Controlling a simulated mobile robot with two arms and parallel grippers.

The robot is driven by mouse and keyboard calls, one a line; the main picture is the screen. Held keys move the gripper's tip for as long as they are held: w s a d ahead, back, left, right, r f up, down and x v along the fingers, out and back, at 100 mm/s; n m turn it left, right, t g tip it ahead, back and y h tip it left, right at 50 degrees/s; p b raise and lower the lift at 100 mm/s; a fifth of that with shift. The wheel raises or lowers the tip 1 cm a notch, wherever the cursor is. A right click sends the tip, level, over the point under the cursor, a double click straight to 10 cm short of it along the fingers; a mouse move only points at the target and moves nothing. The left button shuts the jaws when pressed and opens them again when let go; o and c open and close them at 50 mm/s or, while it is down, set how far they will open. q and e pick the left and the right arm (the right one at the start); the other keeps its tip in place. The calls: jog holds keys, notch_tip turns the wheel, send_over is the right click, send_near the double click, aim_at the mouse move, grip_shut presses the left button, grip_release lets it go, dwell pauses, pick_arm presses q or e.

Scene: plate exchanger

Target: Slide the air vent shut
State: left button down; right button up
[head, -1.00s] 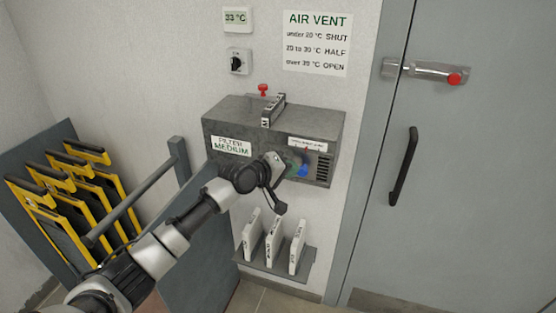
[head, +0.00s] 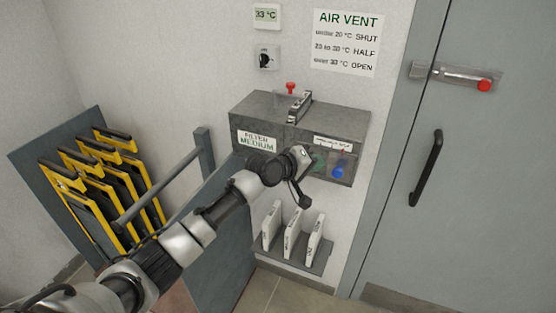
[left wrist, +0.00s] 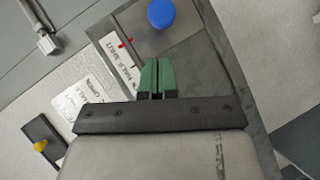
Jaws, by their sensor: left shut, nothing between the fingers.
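The air vent is on the front of a grey box (head: 262,112) on the wall. Its blue knob (head: 339,173) is at the right end of the box front, on a plain grey slide plate; no grille slots show beside it. The knob also shows in the left wrist view (left wrist: 161,14). A small white scale label (head: 333,143) sits above it, with a red pointer (left wrist: 124,44) at its edge. My left gripper (head: 318,162), with green fingers (left wrist: 157,78), is shut and empty just left of the knob, apart from it in the wrist view. My right gripper is out of view.
An air vent sign (head: 345,42) and a display reading 33 °C (head: 267,14) hang above. A shelf with white cartridges (head: 292,256) is below the box. A rack of yellow-edged frames (head: 100,185) stands left; a grey door (head: 480,180) is right.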

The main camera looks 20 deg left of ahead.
pick_arm(q)
jog(key=b+v, duration=0.2)
jog(key=v, duration=0.8)
jog(key=shift+b, duration=0.3)
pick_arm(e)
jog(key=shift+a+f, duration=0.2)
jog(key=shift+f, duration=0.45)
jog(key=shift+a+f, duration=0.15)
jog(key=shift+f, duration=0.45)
pick_arm(q)
jog(key=shift+s, duration=0.1)
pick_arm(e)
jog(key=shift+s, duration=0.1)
